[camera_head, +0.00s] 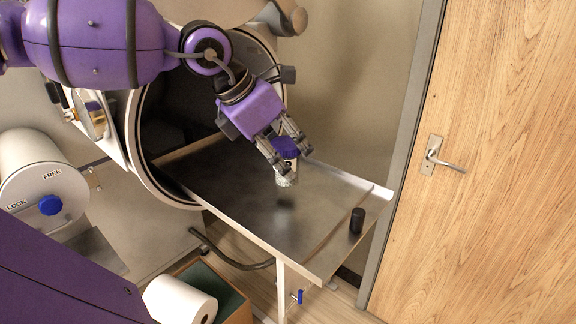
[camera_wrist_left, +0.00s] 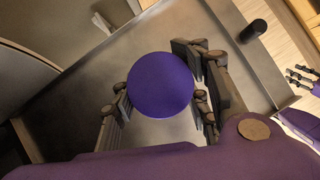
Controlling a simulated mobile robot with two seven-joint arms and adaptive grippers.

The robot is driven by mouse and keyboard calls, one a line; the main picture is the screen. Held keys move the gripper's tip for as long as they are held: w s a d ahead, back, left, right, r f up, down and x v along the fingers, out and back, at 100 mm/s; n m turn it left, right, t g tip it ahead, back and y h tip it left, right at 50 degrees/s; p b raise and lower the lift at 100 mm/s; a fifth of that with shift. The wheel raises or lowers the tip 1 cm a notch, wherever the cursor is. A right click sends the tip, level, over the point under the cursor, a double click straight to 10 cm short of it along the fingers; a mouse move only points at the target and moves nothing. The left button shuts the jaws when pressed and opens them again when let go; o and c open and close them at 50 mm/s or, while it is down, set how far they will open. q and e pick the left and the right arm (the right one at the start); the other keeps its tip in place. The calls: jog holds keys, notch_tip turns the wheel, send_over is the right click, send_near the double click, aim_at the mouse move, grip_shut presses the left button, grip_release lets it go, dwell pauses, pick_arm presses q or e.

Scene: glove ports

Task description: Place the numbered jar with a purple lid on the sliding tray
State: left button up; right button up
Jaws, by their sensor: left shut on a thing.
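The jar (camera_head: 286,179) has a purple lid (camera_head: 286,147) and a pale, speckled body; no number is readable. My left gripper (camera_head: 290,160) is shut on it, with fingers on either side near the lid. The jar is upright or nearly so, over the sliding tray (camera_head: 335,188). A dark shadow lies on the tray below it, and the jar looks slightly above the surface. In the left wrist view the round lid (camera_wrist_left: 160,85) sits between the fingers and hides the jar's body. What looks like my right gripper (camera_wrist_left: 300,78) shows small at that view's right edge; its opening is unclear.
The metal tray extends from a round dark port (camera_head: 135,150). A wooden door (camera_head: 490,170) is at the right. A white roll (camera_head: 180,300) lies below left. The tray around the jar is bare.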

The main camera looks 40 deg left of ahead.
pick_arm(q)
notch_tip(320, 180, down, 3)
jog(key=shift+r, duration=0.2)
jog(key=shift+f, duration=0.15)
jog(key=o, duration=1.3)
jog(key=shift+c, duration=0.2)
